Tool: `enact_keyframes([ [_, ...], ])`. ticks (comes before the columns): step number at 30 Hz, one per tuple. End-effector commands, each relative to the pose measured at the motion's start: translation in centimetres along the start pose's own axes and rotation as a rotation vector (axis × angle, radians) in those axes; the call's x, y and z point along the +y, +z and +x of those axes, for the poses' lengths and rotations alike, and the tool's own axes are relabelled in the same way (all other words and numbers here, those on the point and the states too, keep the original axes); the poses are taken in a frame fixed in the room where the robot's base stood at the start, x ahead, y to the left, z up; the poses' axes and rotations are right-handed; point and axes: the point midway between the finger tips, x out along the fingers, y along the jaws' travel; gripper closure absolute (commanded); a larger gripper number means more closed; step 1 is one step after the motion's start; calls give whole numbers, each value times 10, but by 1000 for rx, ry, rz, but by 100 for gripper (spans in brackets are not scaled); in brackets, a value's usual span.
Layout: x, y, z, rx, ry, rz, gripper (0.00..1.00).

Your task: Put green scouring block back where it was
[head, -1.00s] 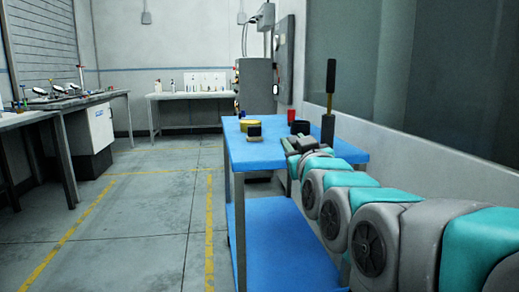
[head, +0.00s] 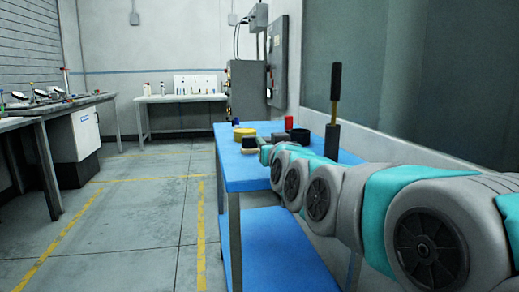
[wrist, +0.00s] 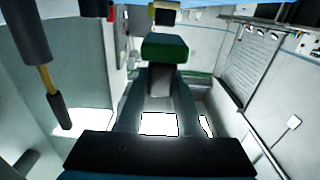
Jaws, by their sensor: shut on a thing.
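The green scouring block (wrist: 165,48) is held at the fingertips of my gripper (wrist: 163,72) in the wrist view, with its dark green face showing. The wrist picture appears upside down. In the head view my gripper (head: 274,142) is small, over the blue table (head: 235,180), just right of a small dark block with a tan side (head: 250,146). That block also shows in the wrist view (wrist: 165,14), beyond the green one. I cannot make out the green block clearly in the head view.
On the table stand a yellow round container (head: 244,132), a red cup (head: 288,123), a black cup (head: 300,135) and a tall black-handled tool (head: 333,110) near my arm. A wall borders the table's right side. The floor to the left is clear.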

Motion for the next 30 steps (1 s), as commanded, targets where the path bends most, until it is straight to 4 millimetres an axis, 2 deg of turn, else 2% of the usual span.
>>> enact_keyframes([
  [6,-4,4,41,-2,0,-1,100],
  [12,-6,5,69,1,0,-1,100],
  [19,-7,9,78,1,0,0,100],
  [27,-7,41,77,-3,-1,1,100],
  [30,-7,42,77,1,0,0,100],
])
